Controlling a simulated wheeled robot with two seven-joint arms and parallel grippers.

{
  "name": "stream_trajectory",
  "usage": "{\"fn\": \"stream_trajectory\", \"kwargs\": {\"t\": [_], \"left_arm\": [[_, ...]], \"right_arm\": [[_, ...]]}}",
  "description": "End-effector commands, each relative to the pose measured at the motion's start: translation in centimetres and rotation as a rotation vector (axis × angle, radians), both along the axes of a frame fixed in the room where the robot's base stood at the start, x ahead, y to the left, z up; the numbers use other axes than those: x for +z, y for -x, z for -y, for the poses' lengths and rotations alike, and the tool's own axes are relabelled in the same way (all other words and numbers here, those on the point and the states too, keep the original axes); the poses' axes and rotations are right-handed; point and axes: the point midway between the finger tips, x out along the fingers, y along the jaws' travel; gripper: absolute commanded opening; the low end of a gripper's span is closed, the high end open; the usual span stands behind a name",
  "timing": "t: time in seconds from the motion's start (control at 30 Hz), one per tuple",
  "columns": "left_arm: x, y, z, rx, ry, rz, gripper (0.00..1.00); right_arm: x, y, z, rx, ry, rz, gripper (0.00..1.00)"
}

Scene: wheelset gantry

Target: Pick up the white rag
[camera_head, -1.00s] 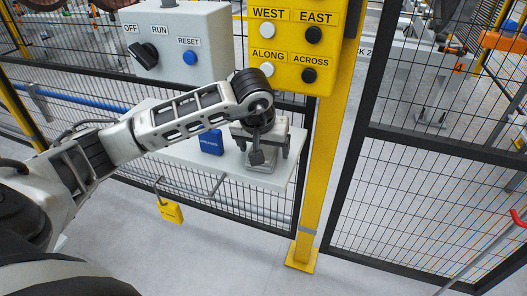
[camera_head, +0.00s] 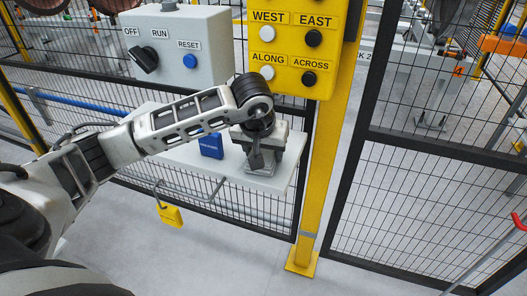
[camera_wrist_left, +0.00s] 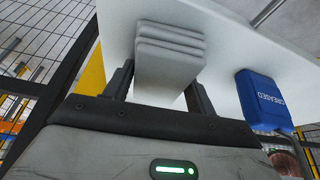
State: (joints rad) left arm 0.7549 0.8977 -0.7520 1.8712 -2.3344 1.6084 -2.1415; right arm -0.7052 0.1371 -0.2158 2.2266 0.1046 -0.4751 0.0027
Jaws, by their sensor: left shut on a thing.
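The white rag (camera_wrist_left: 168,58) is a folded, layered pad, greyish in the wrist view, and it lies at the white shelf. In the head view the rag (camera_head: 262,169) shows only partly below my left gripper (camera_head: 261,158), whose wrist hides much of it. In the left wrist view my left gripper (camera_wrist_left: 158,88) has one finger on each side of the rag and is shut on it. I cannot tell any gap between rag and shelf. My right gripper is not in view.
The white shelf (camera_head: 284,182) also bears a blue block (camera_head: 211,146) left of the rag. A yellow padlock (camera_head: 170,215) hangs below. A grey switch box (camera_head: 208,62) and yellow button panel (camera_head: 290,45) stand above. A yellow post (camera_head: 318,190) and mesh fence are close on the right.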

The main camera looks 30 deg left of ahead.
Motion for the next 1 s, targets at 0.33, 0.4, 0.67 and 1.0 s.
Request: {"fn": "stream_trajectory", "kwargs": {"t": [0.33,0.4,0.67,1.0], "left_arm": [[5.8,1.9,-0.1,-0.001,-0.005,0.007,0.33],[7.6,3.3,0.0,-0.001,-0.004,0.008,0.33],[11.2,9.5,0.2,0.000,-0.005,0.004,0.33],[13.2,13.7,0.5,0.001,0.000,0.002,0.33]], "right_arm": [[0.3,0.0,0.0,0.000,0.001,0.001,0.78],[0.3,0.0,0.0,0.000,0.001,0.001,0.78],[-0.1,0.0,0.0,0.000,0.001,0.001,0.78],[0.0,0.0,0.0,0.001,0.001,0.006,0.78]]}}
